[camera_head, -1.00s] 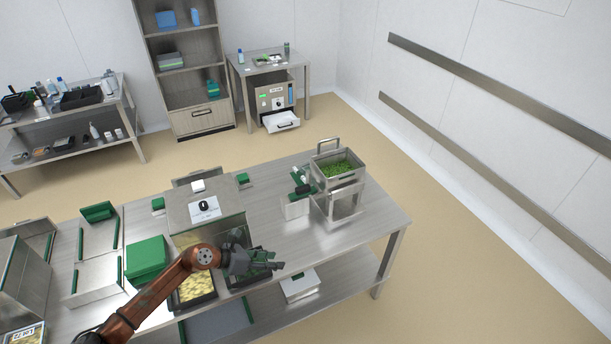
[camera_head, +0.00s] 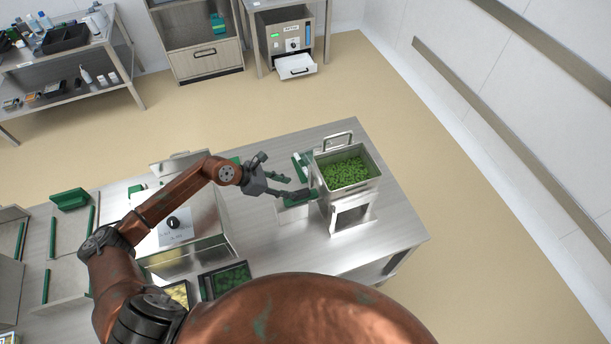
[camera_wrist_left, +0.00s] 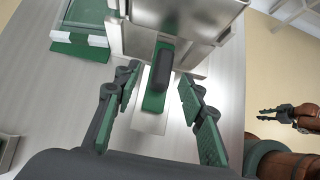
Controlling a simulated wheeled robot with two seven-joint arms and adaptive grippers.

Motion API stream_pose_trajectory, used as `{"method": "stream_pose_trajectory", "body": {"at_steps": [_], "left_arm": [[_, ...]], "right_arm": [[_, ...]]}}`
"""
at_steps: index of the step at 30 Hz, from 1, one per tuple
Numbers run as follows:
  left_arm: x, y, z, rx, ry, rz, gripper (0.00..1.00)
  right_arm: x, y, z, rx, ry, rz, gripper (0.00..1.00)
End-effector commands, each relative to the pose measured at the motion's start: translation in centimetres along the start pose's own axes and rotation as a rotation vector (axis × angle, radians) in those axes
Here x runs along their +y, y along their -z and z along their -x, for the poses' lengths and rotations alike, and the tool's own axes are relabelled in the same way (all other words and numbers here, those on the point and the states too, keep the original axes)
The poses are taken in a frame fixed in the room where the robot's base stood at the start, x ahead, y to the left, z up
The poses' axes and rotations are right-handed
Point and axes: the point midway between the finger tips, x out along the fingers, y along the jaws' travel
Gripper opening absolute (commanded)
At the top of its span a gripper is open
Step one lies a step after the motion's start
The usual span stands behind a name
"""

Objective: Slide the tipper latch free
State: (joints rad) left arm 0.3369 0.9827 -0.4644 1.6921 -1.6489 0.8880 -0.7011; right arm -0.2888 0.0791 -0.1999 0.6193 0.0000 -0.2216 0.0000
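The tipper (camera_head: 368,188) is a metal bin of green peas on a stand at the right end of the table. In the left wrist view, its latch (camera_wrist_left: 158,75) is a dark rounded grip on a green strip, on the tipper's near face (camera_wrist_left: 130,38). My left gripper (camera_head: 290,187) is beside the tipper's left side. In the left wrist view, its open fingers (camera_wrist_left: 157,108) stand on either side of the latch, apart from it. In the head view the gripper hides most of the latch. My right gripper (camera_wrist_left: 262,113) shows small at the right edge, fingers apart and empty.
A green-and-white piece (camera_wrist_left: 82,40) lies beside the tipper. The sealer (camera_head: 205,215) with a black knob stands to the left, with a black tray of green food (camera_head: 202,289) in front. The table right of the tipper is clear.

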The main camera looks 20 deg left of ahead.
Motion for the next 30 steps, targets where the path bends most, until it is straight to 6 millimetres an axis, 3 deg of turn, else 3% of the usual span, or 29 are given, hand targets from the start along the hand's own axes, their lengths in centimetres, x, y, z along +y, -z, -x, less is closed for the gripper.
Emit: {"method": "stream_pose_trajectory", "body": {"at_steps": [12, 15, 21, 27, 30], "left_arm": [[0.4, -0.1, -6.3, 0.003, 0.005, 0.005, 0.38], [0.5, -0.1, -7.4, 0.003, 0.006, 0.006, 0.38], [0.5, 0.1, -8.2, 0.004, 0.004, 0.005, 0.38], [0.5, 0.1, -8.1, 0.004, 0.004, 0.004, 0.37], [0.5, 0.1, -8.1, 0.004, 0.004, 0.004, 0.3]], "right_arm": [[-0.3, -3.1, 1.3, -0.034, 0.002, -0.009, 0.22], [-0.2, -2.6, 1.4, -0.029, 0.002, -0.007, 0.22], [0.1, 0.6, 1.3, 0.011, -0.001, 0.0, 0.22], [0.1, 0.1, 1.3, 0.004, 0.0, -0.001, 0.22], [0.0, -0.3, 1.3, -0.001, 0.0, -0.002, 0.22]]}}
